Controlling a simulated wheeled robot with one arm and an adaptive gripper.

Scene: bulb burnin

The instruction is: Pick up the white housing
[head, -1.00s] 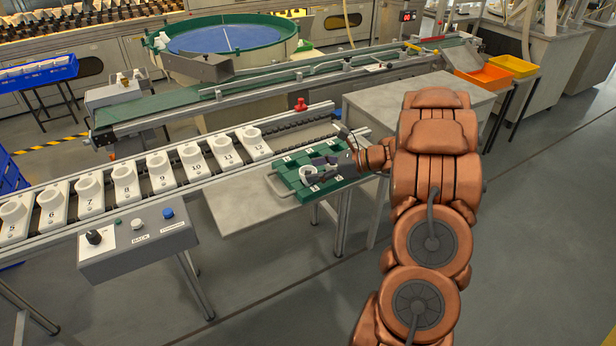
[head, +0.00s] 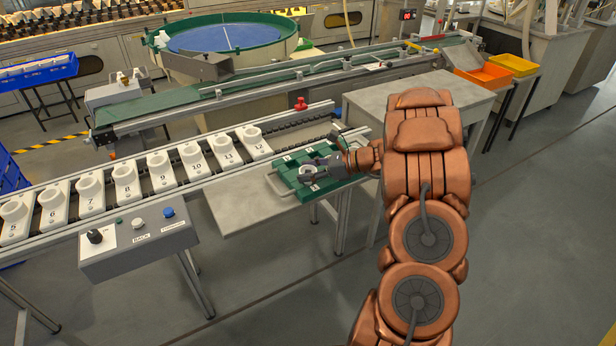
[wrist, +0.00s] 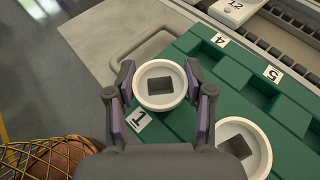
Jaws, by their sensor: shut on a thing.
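The white housing (wrist: 160,84) is a round cup with a dark square opening. It sits between the two fingers of my gripper (wrist: 160,92), which is shut on it from both sides. In the head view the housing (head: 307,170) shows as a small white ring at the gripper (head: 308,168), over the green tray (head: 333,184). It is beside the label 1 on the tray (wrist: 183,48); I cannot tell whether it still touches the tray. A second white housing (wrist: 247,138) is at lower right in the wrist view, partly hidden by my gripper.
Numbered white holders (head: 125,183) line the conveyor left of the tray. A metal handle (wrist: 140,47) sticks out from the tray's edge. A grey control box (head: 138,240) stands in front of the conveyor. A grey table (head: 390,98) is behind my arm.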

